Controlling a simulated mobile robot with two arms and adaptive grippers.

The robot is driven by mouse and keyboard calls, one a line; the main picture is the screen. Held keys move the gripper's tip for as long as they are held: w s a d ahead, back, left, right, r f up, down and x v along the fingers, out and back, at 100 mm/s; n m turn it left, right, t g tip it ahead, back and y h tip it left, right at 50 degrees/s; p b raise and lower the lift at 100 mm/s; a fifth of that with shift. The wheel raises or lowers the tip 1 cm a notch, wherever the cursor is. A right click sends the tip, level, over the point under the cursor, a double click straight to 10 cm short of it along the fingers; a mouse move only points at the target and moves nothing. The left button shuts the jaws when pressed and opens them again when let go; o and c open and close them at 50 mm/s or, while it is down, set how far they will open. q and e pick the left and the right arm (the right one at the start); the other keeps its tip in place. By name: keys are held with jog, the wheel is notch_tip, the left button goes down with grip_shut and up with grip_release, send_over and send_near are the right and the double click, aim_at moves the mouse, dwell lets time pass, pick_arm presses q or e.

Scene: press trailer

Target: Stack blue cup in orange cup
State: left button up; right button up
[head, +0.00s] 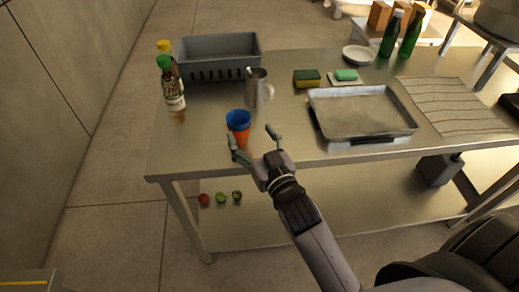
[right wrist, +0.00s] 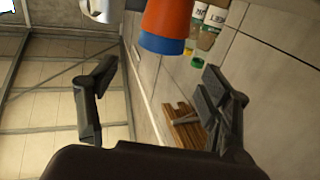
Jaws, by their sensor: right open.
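The blue cup (head: 238,119) sits upright inside the top of the orange cup (head: 241,137), near the left front of the metal table (head: 205,150). In the right wrist view, which is upside down, the orange cup (right wrist: 168,18) shows at the top with the blue cup's rim (right wrist: 160,43) below it. My right gripper (head: 250,133) is open and empty at the near side of the cups, its left finger partly overlapping the orange cup. Its spread fingers (right wrist: 155,75) also show in the right wrist view, apart from the cups. My left gripper is not in view.
A metal pitcher (head: 258,88) stands just behind the cups, with a grey crate (head: 215,71) and bottles (head: 171,88) behind and left. A tray (head: 362,113) lies to the right, with sponges (head: 307,78) behind it. The front left table surface is clear.

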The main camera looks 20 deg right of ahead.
jog(key=s, duration=0.4)
jog(key=shift+s+d, duration=0.1)
jog(key=shift+s, duration=0.2)
